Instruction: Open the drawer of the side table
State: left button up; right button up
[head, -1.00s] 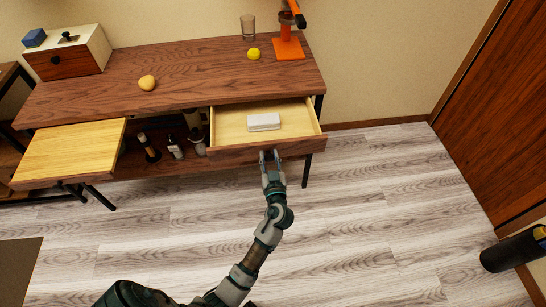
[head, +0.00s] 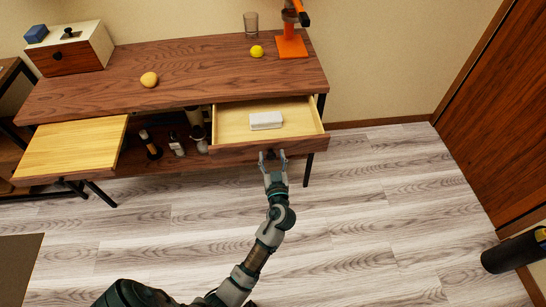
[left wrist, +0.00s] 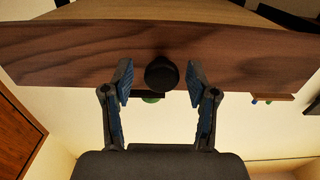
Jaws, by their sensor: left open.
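The side table (head: 200,76) is dark wood on black legs. Its right drawer (head: 238,125) is pulled out, showing a pale inside with a white block (head: 266,121) in it. My left gripper (head: 273,156) is open just in front of the right drawer. In the left wrist view the gripper's (left wrist: 160,85) fingers stand apart on either side of the round black knob (left wrist: 161,74) on the drawer front (left wrist: 70,50), with gaps to it. My right gripper is not in view.
On the table top are a small cabinet (head: 70,52), a yellow-orange fruit (head: 149,79), a yellow ball (head: 257,51), a glass (head: 251,24) and an orange stand (head: 291,46). Several bottles stand on the shelf below. The floor (head: 350,220) in front is clear; a dark cylinder (head: 512,252) lies at right.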

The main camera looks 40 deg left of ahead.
pick_arm(q)
jog(key=v, duration=1.2)
jog(key=shift+w+a, duration=0.1)
